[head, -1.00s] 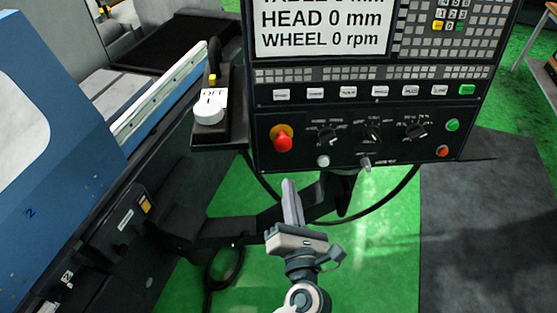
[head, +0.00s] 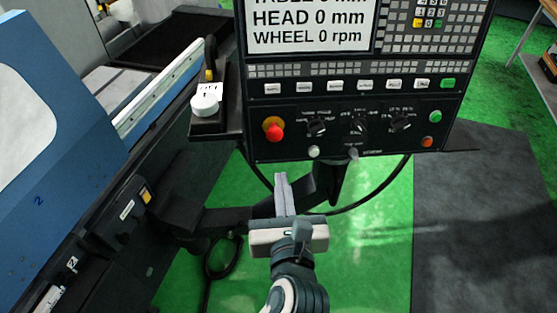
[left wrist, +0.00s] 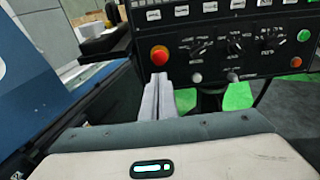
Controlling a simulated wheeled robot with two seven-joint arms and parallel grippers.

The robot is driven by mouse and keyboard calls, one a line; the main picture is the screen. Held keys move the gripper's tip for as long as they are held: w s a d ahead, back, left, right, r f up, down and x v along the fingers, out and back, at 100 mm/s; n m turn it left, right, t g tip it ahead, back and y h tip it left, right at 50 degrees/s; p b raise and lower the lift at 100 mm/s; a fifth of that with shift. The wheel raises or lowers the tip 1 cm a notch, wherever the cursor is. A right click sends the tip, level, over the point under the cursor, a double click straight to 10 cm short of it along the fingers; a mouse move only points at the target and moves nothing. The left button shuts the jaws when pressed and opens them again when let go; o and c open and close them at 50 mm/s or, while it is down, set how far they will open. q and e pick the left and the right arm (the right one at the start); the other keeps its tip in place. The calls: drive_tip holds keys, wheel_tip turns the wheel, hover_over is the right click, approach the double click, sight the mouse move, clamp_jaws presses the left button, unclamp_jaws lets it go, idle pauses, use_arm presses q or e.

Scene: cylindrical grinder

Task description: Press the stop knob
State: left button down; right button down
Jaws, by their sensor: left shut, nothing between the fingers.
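The stop knob (head: 274,130) is a red mushroom button on an orange-yellow base, at the lower left of the black control panel. It also shows in the left wrist view (left wrist: 159,56), above the fingertips. My left gripper (head: 281,178) is shut and empty. In the head view its fingers point up toward the panel, a little below the knob and apart from it in the picture. In the left wrist view the fingertips (left wrist: 159,78) appear just under the knob; I cannot tell the depth gap. My right gripper is not in view.
The control panel (head: 290,148) holds several dials, a green button (head: 435,116) and an orange button (head: 427,142). A white knob (head: 206,106) sits on a black box to the left. A blue machine cover (head: 75,125) stands at far left. Green floor lies below.

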use_arm(q)
drive_tip(key=b, duration=0.2)
approach(275, 137)
drive_tip(key=w, duration=0.3)
drive_tip(key=w+f, duration=0.1)
drive_tip(key=w, duration=0.1)
drive_tip(key=shift+w+a, duration=0.1)
drive_tip(key=shift+a, duration=0.05)
drive_tip(key=shift+w+b, duration=0.3)
drive_tip(key=shift+w, duration=0.3)
